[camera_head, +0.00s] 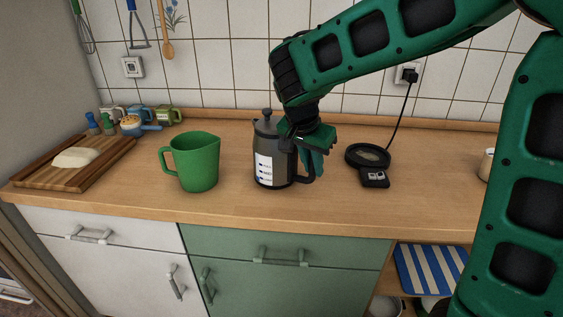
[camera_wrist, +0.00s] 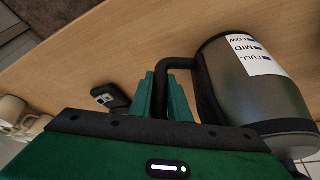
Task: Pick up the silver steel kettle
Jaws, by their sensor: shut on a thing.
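The silver steel kettle (camera_head: 266,157) stands upright on the wooden counter, with a black lid knob, a black handle at its right and a white label. In the wrist view the kettle (camera_wrist: 256,95) fills the right side, and its label reads LOW, MID, FULL. My gripper (camera_head: 312,150) is at the kettle's right side, at the handle. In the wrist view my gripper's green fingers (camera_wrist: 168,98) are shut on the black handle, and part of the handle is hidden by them. I cannot see a gap between the kettle's base and the counter.
A green pitcher (camera_head: 194,162) stands close to the kettle's left. A black round kettle base (camera_head: 367,156) with a cord lies to the right. A wooden tray (camera_head: 97,164) and several small mugs are at the far left. The counter front (camera_head: 330,211) is clear.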

